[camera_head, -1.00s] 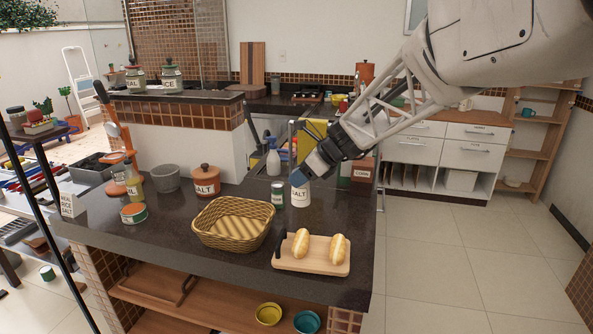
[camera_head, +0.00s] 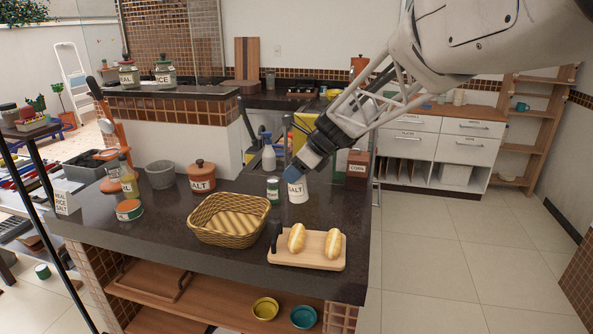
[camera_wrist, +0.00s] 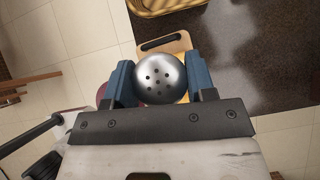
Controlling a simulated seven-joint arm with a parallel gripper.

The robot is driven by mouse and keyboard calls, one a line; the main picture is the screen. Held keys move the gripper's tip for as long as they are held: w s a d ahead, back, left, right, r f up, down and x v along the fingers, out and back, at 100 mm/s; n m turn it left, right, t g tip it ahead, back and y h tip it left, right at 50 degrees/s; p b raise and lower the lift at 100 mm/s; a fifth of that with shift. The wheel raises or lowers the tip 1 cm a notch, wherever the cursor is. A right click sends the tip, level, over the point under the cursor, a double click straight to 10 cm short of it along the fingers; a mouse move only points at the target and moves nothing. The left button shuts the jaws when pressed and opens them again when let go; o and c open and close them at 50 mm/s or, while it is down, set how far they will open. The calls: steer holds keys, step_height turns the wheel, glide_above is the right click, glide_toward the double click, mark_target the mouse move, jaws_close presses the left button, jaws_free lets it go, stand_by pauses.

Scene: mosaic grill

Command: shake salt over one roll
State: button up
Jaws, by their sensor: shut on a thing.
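My gripper (camera_head: 293,175) is shut on a white salt shaker (camera_head: 297,190) labelled SALT, at the back right of the dark counter. In the wrist view the shaker's round metal top with holes (camera_wrist: 160,79) sits between the two blue fingers. The shaker looks upright; I cannot tell whether its base touches the counter. Two rolls, a left one (camera_head: 297,237) and a right one (camera_head: 333,244), lie on a wooden board (camera_head: 284,257) at the front right, nearer the camera than my gripper. In the wrist view the board (camera_wrist: 172,42) shows partly behind the shaker.
A wicker basket (camera_head: 205,236) stands left of the board. A small green-labelled can (camera_head: 273,190) stands close left of the shaker. The counter's right edge is near the board.

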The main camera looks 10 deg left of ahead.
steer(key=shift+w+a+f+g+h, duration=0.15)
steer(key=shift+a+h, duration=0.15)
steer(key=shift+h, duration=0.55)
steer(key=shift+s+a+g+h, duration=0.1)
steer(key=shift+a+h, duration=0.2)
steer(key=shift+h, duration=0.5)
steer(key=shift+w+a+f+g+h, duration=0.15)
steer(key=shift+a+h, duration=0.15)
steer(key=shift+h, duration=0.55)
steer(key=shift+f+h, duration=0.15)
steer(key=shift+h, duration=0.15)
steer(key=shift+s+d+f+g+h, duration=0.15)
steer(key=shift+d+f+h, duration=0.7)
steer(key=shift+f, duration=1.35)
steer(key=shift+s+d+f+g+h, duration=0.1)
steer(key=shift+d+f+g+h, duration=0.15)
steer(key=shift+f+h, duration=1.55)
steer(key=shift+s+d+f+g+h, duration=0.1)
steer(key=shift+d+f+h, duration=0.5)
steer(key=shift+f, duration=2)
steer(key=h, duration=0.5)
steer(key=shift+a+r+g, duration=0.1)
steer(key=shift+r+g, duration=0.1)
steer(key=shift+g, duration=0.1)
steer(key=shift+r+g+h, duration=0.2)
steer(key=shift+g+h, duration=0.2)
steer(key=shift+h, duration=1.35)
